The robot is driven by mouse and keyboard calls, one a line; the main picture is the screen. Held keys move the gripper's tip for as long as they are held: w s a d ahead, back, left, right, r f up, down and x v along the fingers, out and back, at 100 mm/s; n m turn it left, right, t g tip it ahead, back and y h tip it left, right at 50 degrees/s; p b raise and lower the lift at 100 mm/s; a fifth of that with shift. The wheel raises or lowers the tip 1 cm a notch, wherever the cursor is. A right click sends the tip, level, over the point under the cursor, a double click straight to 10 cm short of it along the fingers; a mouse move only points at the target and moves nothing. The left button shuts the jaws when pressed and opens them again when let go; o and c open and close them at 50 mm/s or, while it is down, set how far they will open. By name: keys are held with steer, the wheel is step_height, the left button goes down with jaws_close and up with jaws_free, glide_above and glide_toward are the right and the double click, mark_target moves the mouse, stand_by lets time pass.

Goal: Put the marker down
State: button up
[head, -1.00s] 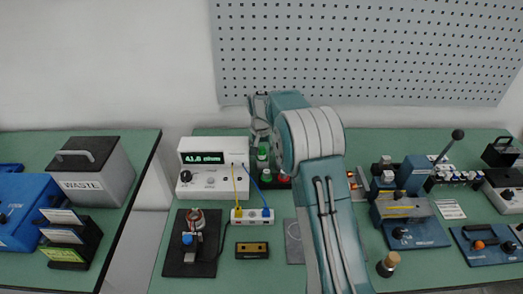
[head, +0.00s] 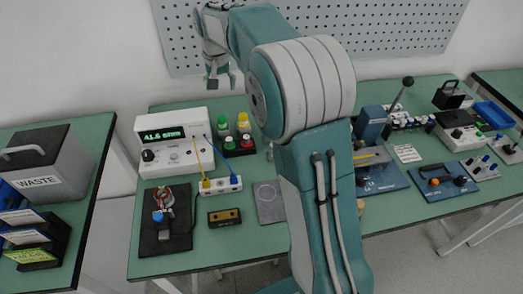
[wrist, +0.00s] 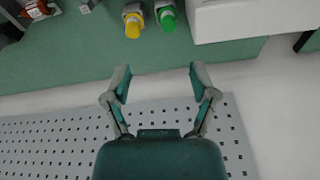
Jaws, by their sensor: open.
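My gripper (head: 220,82) is raised in front of the wall, above the back edge of the bench. Its two fingers are spread, and nothing shows between them in the wrist view (wrist: 160,82). I cannot make out a thing that is clearly the marker. The yellow (wrist: 134,24) and green (wrist: 167,18) caps also show in the wrist view, apart from the fingers.
A white meter (head: 175,145) stands left of the rack. A power strip (head: 220,185), a black mat (head: 158,238) with a coil (head: 163,196), a small black-and-yellow box (head: 224,217) and a bare grey plate (head: 269,208) lie in front. Pegboard (head: 300,35) stands behind. My arm hides part of the bench.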

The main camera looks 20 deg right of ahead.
steer(key=s+r+n+t, duration=0.1)
steer(key=s+r, duration=0.5)
steer(key=s, duration=0.3)
steer(key=s+f+n+t, duration=0.1)
steer(key=s, duration=1.2)
steer(key=s+f+n+t, duration=0.1)
steer(key=s+f, duration=0.1)
steer(key=s, duration=1)
steer(key=shift+s+d+f+n+t, duration=0.2)
steer(key=shift+s+f+n+t, duration=0.1)
steer(key=shift+s+n, duration=0.1)
steer(key=shift+w+r, duration=0.1)
